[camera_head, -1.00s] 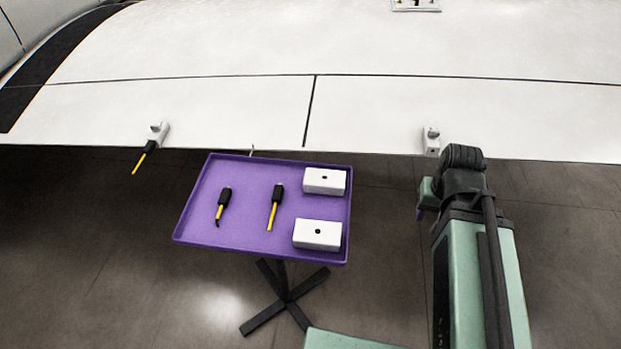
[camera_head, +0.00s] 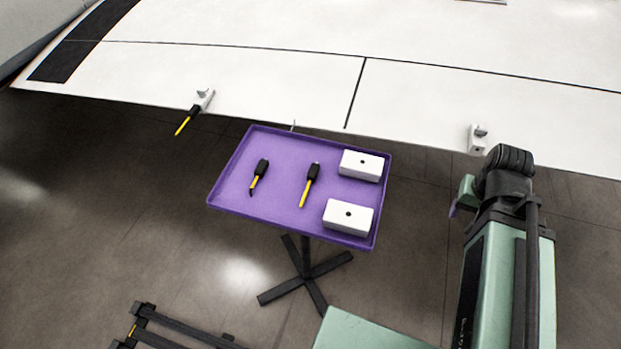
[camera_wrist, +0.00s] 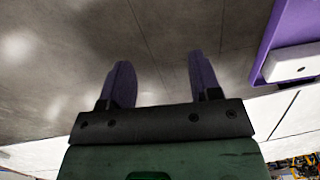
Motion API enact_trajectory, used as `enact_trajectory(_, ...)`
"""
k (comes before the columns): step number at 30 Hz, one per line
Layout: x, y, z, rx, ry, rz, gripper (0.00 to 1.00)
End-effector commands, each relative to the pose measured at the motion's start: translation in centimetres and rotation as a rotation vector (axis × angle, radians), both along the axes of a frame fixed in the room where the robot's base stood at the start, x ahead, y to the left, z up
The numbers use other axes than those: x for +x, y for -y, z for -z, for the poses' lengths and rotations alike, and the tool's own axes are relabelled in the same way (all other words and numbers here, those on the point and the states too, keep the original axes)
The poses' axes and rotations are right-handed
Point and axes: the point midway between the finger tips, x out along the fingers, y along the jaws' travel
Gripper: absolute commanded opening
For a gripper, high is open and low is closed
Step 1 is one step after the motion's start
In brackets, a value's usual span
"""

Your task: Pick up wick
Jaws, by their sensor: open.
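Several wick-like sticks with black grips and yellow shafts show in the head view. One wick (camera_head: 259,177) lies on the left of the purple tray (camera_head: 229,195) and has a dark lower tip. A second wick (camera_head: 309,186) lies in the tray's middle. A third wick (camera_head: 188,120) sticks out from a white mount (camera_head: 204,100) at the left of the white panel's edge. My gripper (camera_wrist: 159,62) is open and empty in the wrist view, with two purple fingers over the floor. In the head view it is mostly hidden behind my arm, right of the tray.
Two white boxes (camera_head: 361,165) (camera_head: 348,216) with dark holes sit on the tray's right side. The tray stands on a dark cross-footed stand (camera_head: 306,268). An empty white mount (camera_head: 477,139) is on the panel edge (camera_head: 420,110) at right. A dark frame (camera_head: 170,328) lies at lower left.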

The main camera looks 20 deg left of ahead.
Motion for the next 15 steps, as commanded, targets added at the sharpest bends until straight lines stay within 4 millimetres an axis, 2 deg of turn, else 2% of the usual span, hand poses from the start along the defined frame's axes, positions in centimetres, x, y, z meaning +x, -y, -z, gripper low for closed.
enact_trajectory(3,0.0,-0.1,0.0,0.0,0.0,-0.002,0.57)
enact_trajectory(5,0.0,-0.8,0.0,0.0,0.0,-0.02,0.57)
enact_trajectory(8,0.6,-4.7,0.2,0.0,0.0,-0.112,0.57)
enact_trajectory(11,3.1,-12.6,0.4,0.0,0.001,-0.275,0.57)
enact_trajectory(12,3.9,-16.6,0.5,0.0,0.001,-0.329,0.57)
enact_trajectory(14,4.7,-22.8,0.6,0.0,0.001,-0.38,0.57)
enact_trajectory(15,4.9,-26.7,0.7,0.0,0.001,-0.398,0.57)
